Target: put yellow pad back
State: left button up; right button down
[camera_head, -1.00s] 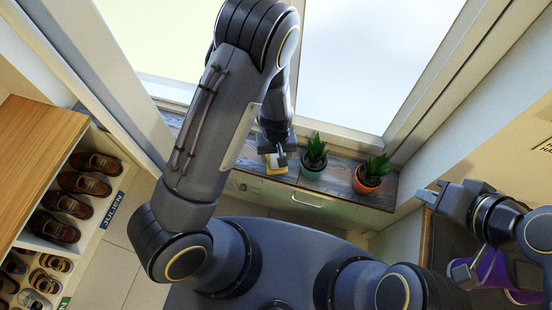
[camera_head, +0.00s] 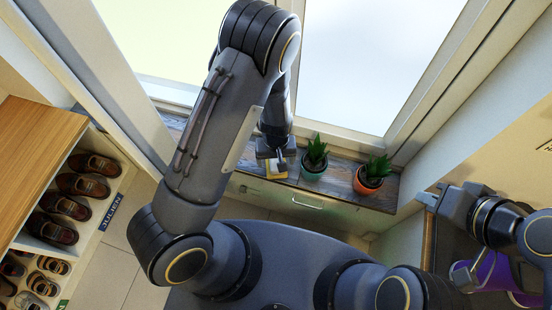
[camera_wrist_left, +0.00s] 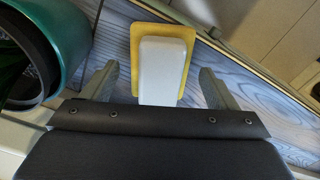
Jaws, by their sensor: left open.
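The yellow pad (camera_head: 277,172) lies on the wooden window ledge, left of the potted plants. In the left wrist view the pad (camera_wrist_left: 188,38) shows as a yellow rim around a white block (camera_wrist_left: 162,68) on top. My left gripper (camera_head: 276,160) is just above the pad in the head view. In the left wrist view its two fingers (camera_wrist_left: 160,88) are spread apart on either side of the white block, with gaps on both sides. My right gripper (camera_head: 446,228) is at the right, away from the ledge; its fingers are partly hidden.
A plant in a teal pot (camera_head: 313,169) stands close right of the pad; its pot (camera_wrist_left: 30,55) also shows at left in the wrist view. A plant in an orange pot (camera_head: 370,180) is further right. A shoe cubby (camera_head: 40,140) stands at left. A purple object (camera_head: 492,272) is at right.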

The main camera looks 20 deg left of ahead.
aim_at(276, 161)
pick_arm(q)
notch_tip(276, 161, up, 12)
jog(key=p, duration=0.4)
jog(key=shift+s+f, duration=0.1)
dwell(0.4)
